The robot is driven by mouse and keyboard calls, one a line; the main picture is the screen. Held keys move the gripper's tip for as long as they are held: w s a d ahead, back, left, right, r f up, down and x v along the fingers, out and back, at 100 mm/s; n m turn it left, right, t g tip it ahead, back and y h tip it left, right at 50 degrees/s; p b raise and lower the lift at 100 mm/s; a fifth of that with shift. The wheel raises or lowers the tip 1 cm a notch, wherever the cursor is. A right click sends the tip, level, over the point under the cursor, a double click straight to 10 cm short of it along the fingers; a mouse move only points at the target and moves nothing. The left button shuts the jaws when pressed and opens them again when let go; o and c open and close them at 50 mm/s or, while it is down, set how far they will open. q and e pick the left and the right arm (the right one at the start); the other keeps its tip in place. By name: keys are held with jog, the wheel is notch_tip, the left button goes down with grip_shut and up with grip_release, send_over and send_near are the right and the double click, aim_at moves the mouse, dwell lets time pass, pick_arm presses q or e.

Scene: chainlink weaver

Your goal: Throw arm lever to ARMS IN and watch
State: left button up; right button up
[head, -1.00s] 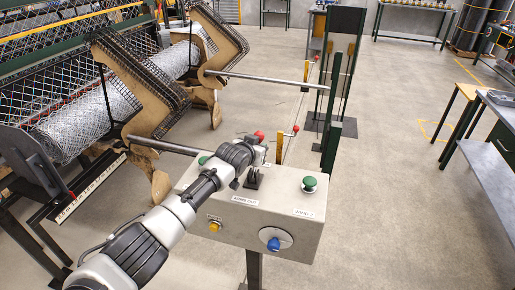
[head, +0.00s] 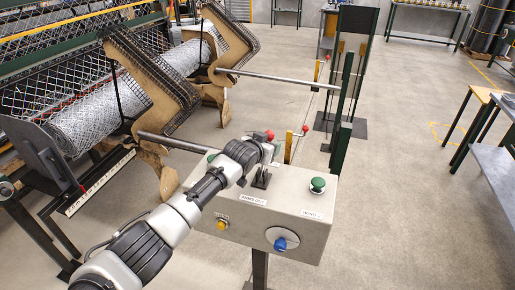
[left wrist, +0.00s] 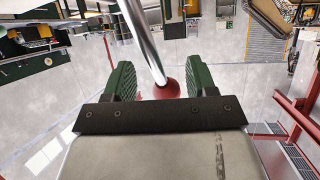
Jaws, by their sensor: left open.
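The control box (head: 290,222) stands on a post in the head view. Its arm lever rises from a black pivot bracket (head: 261,178), with a red ball knob (head: 268,134) at the top. A label on the box near the lever appears to read ARMS OUT (head: 252,199). My left gripper (head: 273,150) is at the lever, and the arm hides most of the rod. In the left wrist view, my gripper (left wrist: 160,80) is open. The chrome rod and red ball (left wrist: 167,90) show between its two green fingers; contact cannot be told. My right gripper is not in view.
The box carries a green button (head: 317,185), a yellow button (head: 221,225) and a blue knob (head: 281,243). The weaver with its mesh roll (head: 95,120) and tan arms (head: 150,110) stands left. Grey floor to the right is clear up to a workbench (head: 497,165).

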pick_arm(q)
jog(key=b+v, duration=0.1)
jog(key=v, duration=0.9)
